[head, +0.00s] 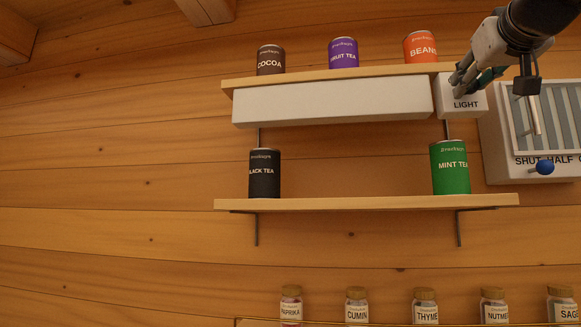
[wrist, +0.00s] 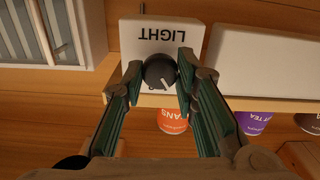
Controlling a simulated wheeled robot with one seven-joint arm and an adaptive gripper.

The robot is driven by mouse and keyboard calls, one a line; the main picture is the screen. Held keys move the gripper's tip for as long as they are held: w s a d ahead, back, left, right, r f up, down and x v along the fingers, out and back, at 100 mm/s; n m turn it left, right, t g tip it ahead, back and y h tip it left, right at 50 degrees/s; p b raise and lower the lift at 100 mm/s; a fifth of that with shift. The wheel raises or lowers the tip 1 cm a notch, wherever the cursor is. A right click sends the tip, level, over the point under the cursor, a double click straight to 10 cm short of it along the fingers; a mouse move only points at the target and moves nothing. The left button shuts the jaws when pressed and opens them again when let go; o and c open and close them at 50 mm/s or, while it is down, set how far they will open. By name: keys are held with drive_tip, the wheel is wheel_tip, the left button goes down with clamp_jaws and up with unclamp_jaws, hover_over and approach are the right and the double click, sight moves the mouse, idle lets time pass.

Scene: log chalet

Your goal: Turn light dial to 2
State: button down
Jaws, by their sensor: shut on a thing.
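The white light box (head: 470,104), labelled LIGHT, is on the log wall at the right end of the upper shelf. In the wrist view the box (wrist: 150,35) appears upside down, with a round dark dial (wrist: 158,72) on its face. A pale pointer mark on the dial points toward the lower right of that view. My gripper (wrist: 160,68) is shut on the dial, one fingertip on each side. In the head view my gripper (head: 464,82) covers the dial. No dial numbers are readable.
A white slatted shutter panel (head: 540,120) with a blue knob (head: 545,167) is close on the right. The upper shelf (head: 330,74) holds cocoa, fruit tea and bean cans; a long white box (head: 330,102) sits beneath it. The lower shelf (head: 350,203) holds two tea cans.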

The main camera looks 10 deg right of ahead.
drive_tip(key=shift+m+p, duration=0.95)
drive_tip(key=shift+m, duration=3.65)
drive_tip(key=c, duration=1.3)
unclamp_jaws()
drive_tip(key=v, duration=1.2)
